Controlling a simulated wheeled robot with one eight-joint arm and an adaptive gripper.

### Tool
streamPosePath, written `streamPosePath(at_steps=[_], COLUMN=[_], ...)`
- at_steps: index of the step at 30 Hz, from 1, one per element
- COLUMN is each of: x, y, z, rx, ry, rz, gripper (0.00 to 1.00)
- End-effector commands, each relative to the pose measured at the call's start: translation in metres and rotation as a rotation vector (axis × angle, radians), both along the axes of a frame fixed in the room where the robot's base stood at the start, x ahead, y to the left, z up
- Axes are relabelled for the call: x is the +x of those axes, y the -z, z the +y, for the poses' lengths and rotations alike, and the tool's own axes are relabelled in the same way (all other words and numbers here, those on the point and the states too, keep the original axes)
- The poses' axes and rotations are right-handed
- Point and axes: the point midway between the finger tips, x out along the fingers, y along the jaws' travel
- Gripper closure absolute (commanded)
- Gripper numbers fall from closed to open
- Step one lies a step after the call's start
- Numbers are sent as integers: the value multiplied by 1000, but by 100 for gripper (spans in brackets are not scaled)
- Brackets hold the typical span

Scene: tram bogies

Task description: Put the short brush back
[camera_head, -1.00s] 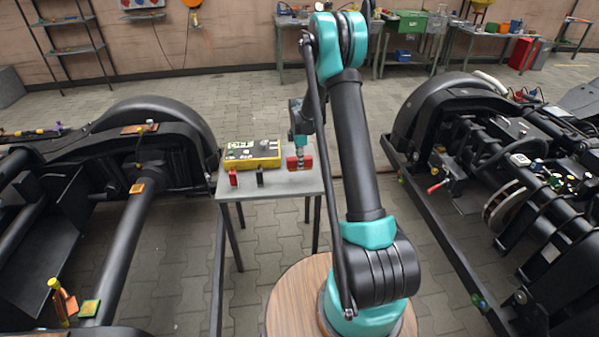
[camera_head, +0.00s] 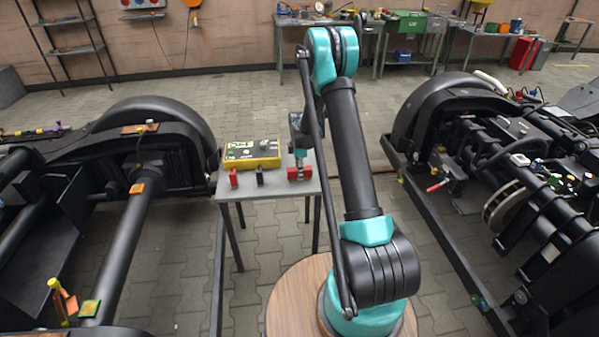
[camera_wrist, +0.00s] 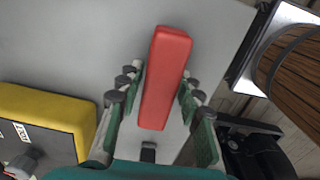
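A smooth red block (camera_wrist: 166,78) lies between the fingers of my gripper (camera_wrist: 162,72) in the wrist view; the fingertips close on its two long sides. No bristles show on it, so I cannot tell whether it is the short brush. In the head view its red ends (camera_head: 293,174) show on both sides of my gripper (camera_head: 300,170), at or just above the grey table's (camera_head: 270,190) top near the right edge. A second red block (camera_head: 233,178) and a small black block (camera_head: 260,177) stand to its left on the table.
A yellow box (camera_head: 252,155) with a dark labelled top lies at the table's back; its corner (camera_wrist: 50,115) shows at the left in the wrist view. Dark bogie frames (camera_head: 140,215) and (camera_head: 500,180) flank the table. Paved floor lies between them.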

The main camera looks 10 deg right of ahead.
Motion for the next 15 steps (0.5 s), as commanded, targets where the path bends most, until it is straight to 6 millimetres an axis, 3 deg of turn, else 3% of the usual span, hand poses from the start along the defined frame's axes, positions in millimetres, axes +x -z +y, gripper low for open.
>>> streamPosePath(at_steps=[11, 15], x=[0, 0], y=[-1, -12], z=[0, 0], rx=[0, 0], ry=[0, 0], rz=[0, 0], gripper=[51, 51])
